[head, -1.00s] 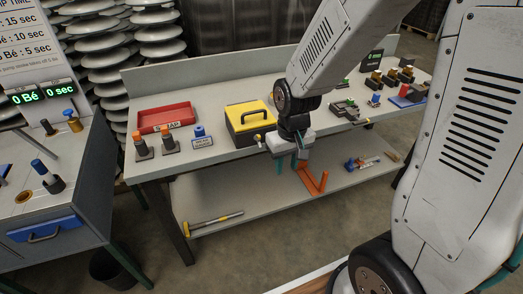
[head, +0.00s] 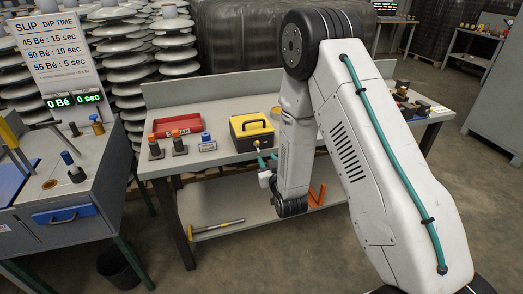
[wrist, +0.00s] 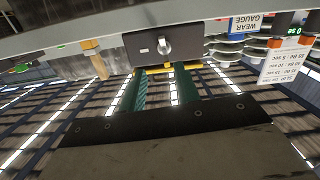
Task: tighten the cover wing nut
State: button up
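The yellow-lidded dark box (head: 251,134) stands on the bench near its front edge. In the wrist view, which is upside down, its dark front face (wrist: 140,48) carries a silver wing nut (wrist: 165,47), with a yellow edge below in the picture. My gripper (head: 267,160) is just in front of the box and low, by the bench edge. Its two green fingers (wrist: 163,74) are apart with nothing between them, and point at the box front. The wing nut lies beyond the fingertips, apparently not touched. In the head view the wing nut is too small to make out clearly.
A red tray (head: 178,127), several small posts and a blue-topped gauge (head: 207,141) stand left of the box. A hammer (head: 217,229) and an orange bracket (head: 317,195) lie on the lower shelf. My arm hides the bench's middle.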

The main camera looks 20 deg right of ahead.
aim_at(258, 146)
jog(key=shift+t, duration=0.3)
jog(key=w, duration=0.5)
jog(key=w+r, duration=0.1)
jog(key=w, duration=0.2)
jog(key=shift+a, duration=0.4)
grip_shut()
